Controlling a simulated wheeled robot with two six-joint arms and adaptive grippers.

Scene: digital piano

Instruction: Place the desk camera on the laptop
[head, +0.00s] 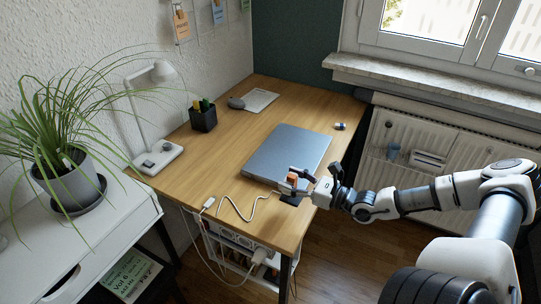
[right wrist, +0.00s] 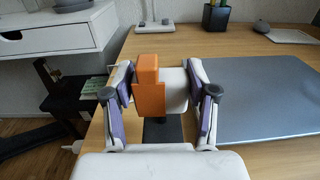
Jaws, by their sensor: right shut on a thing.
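The closed silver-grey laptop (head: 289,150) lies flat on the wooden desk. In the right wrist view the laptop (right wrist: 255,95) fills the right side. My right gripper (head: 298,181) is over the desk's near right edge, just in front of the laptop's near corner. It is shut on the small orange and white desk camera (right wrist: 150,85), which sits between the two fingers. A dark foot (right wrist: 161,132) shows below the camera. The desk camera (head: 292,177) is small and partly hidden by the gripper in the head view. My left gripper is not in view.
A white cable (head: 240,211) lies left of the gripper. A black pen cup (head: 203,117), a white lamp (head: 158,155) and a dark rounded object (head: 236,103) stand farther back. A plant pot (head: 70,182) stands on the white cabinet. The desk's middle left (head: 215,160) is clear.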

